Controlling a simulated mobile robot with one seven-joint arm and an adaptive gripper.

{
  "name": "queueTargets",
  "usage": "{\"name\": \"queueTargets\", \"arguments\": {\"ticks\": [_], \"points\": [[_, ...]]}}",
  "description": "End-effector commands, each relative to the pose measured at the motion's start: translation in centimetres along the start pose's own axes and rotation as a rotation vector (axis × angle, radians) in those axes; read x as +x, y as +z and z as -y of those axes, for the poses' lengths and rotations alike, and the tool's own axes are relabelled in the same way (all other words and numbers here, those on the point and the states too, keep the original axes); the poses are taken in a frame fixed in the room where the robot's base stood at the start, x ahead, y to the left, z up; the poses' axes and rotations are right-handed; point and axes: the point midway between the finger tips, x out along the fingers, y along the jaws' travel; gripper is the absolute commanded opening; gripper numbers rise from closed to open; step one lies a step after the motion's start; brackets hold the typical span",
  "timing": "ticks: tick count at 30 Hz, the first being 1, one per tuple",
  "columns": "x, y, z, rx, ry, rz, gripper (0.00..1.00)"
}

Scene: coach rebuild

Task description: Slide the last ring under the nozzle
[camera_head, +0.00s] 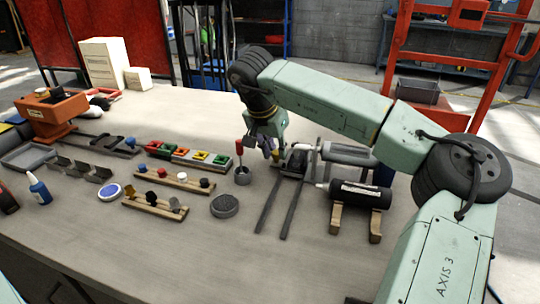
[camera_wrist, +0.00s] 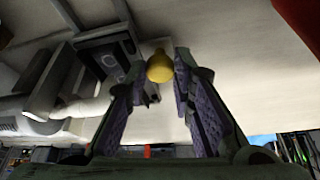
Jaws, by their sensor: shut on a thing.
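My gripper (camera_head: 268,148) is over the table at the far end of two dark rails (camera_head: 270,204). Its fingers close around a yellow knob (camera_wrist: 160,68), seen between the fingertips in the wrist view; it also shows in the head view (camera_head: 276,156). A dark block (camera_head: 297,160) sits at the rails' far end, just right of the gripper; it shows beside the knob in the wrist view (camera_wrist: 104,52). A black cylinder (camera_head: 358,194) lies on wooden supports, with a pale nozzle tip (camera_head: 322,185) pointing left towards the rails. I cannot make out the ring.
A red-handled tool stands in a small cup (camera_head: 243,175) left of the gripper. A grey cylinder (camera_head: 347,153) lies behind the black one. A dark round dish (camera_head: 224,206) and wooden racks (camera_head: 155,207) are to the left. The table's front is clear.

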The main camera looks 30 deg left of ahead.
Motion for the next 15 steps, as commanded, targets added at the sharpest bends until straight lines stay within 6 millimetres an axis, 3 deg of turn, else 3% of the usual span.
{"name": "queueTargets", "arguments": {"ticks": [9, 10, 15], "points": [[0.05, -0.31, 0.1, -0.001, -0.002, -0.004, 0.0], [0.05, -0.31, 0.1, -0.001, -0.002, -0.004, 0.24], [0.06, -0.28, 0.09, -0.001, -0.001, -0.003, 0.31]]}}
